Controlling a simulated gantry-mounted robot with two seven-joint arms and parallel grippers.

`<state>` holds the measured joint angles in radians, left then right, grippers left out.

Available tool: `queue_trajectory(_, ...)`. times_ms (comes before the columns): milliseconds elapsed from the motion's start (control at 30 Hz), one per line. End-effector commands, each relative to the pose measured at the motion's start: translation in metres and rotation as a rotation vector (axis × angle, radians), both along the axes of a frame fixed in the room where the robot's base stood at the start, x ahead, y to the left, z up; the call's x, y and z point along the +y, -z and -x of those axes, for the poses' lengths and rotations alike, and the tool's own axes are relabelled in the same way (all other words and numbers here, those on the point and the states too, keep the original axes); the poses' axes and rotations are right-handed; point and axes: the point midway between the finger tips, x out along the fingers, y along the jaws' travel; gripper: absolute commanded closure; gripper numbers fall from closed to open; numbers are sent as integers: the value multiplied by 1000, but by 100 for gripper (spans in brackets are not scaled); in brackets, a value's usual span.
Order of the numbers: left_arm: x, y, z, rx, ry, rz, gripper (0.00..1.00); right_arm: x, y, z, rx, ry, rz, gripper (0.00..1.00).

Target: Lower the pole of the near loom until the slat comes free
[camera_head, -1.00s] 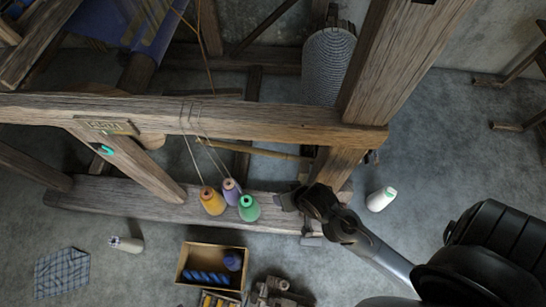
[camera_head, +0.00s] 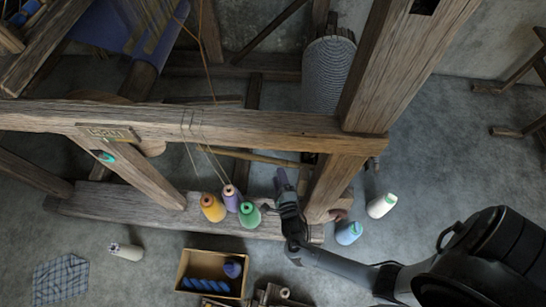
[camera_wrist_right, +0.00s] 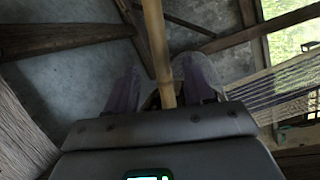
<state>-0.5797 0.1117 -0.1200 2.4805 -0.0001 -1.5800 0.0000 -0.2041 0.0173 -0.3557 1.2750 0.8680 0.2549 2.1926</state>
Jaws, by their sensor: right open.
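The near loom (camera_head: 240,125) is a heavy wooden frame across the head view. A thin bamboo pole (camera_head: 262,158) runs below its top beam; its right end is hidden behind the frame. In the right wrist view a bamboo pole (camera_wrist_right: 153,30) comes down from the top to between my fingers. My right gripper (camera_head: 281,180) is just below the pole in the head view. It is open, with its two fingers (camera_wrist_right: 160,92) on either side of the pole; I cannot tell whether they touch it. I cannot make out the slat for certain. My left gripper is not in view.
Orange (camera_head: 212,207), purple (camera_head: 231,198) and green (camera_head: 249,215) yarn cones stand on the lower beam (camera_head: 120,203), with threads rising from them. White (camera_head: 381,206) and blue (camera_head: 348,233) cones are on the floor at right. A box (camera_head: 211,273) of blue yarn lies in front.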

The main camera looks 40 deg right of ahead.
Motion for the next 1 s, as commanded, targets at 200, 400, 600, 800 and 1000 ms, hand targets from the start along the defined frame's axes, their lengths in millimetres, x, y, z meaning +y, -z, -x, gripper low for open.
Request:
queue_trajectory(200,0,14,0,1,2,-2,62,-15,6,-28,-3,-2,2,47)
queue_trajectory(400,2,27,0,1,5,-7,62,-30,10,-57,-1,-2,3,47)
queue_trajectory(600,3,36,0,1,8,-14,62,-41,12,-78,1,-1,2,47)
queue_trajectory(800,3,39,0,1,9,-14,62,-45,12,-87,1,-1,0,47)
queue_trajectory(1000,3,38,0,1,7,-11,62,-46,12,-88,3,-1,-1,47)
